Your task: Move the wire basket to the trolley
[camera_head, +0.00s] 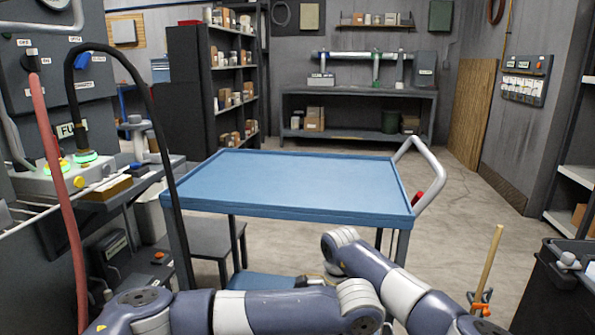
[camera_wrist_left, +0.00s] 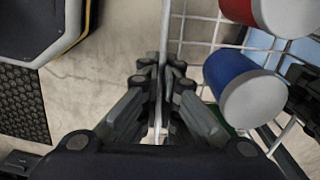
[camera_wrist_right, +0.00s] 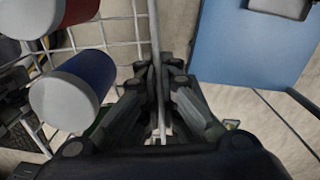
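The wire basket (camera_wrist_left: 200,43) is a white wire grid holding a red jar (camera_wrist_left: 272,12) and a blue jar (camera_wrist_left: 245,88), both with pale lids. It also shows in the right wrist view (camera_wrist_right: 120,43); the head view does not show it. My left gripper (camera_wrist_left: 165,75) is shut on one rim wire. My right gripper (camera_wrist_right: 157,75) is shut on the rim wire of the opposite side. The trolley (camera_head: 290,182) has a flat, empty blue top and a grey push handle at its right. A blue surface (camera_wrist_right: 255,40) lies beyond the basket in the right wrist view.
A bench with a control unit (camera_head: 75,175), red hose (camera_head: 60,180) and black hose (camera_head: 170,190) stands left of the trolley. A dark bin (camera_head: 560,290) and a wooden stick (camera_head: 490,260) stand at the right. Open floor (camera_head: 480,190) lies right of the trolley.

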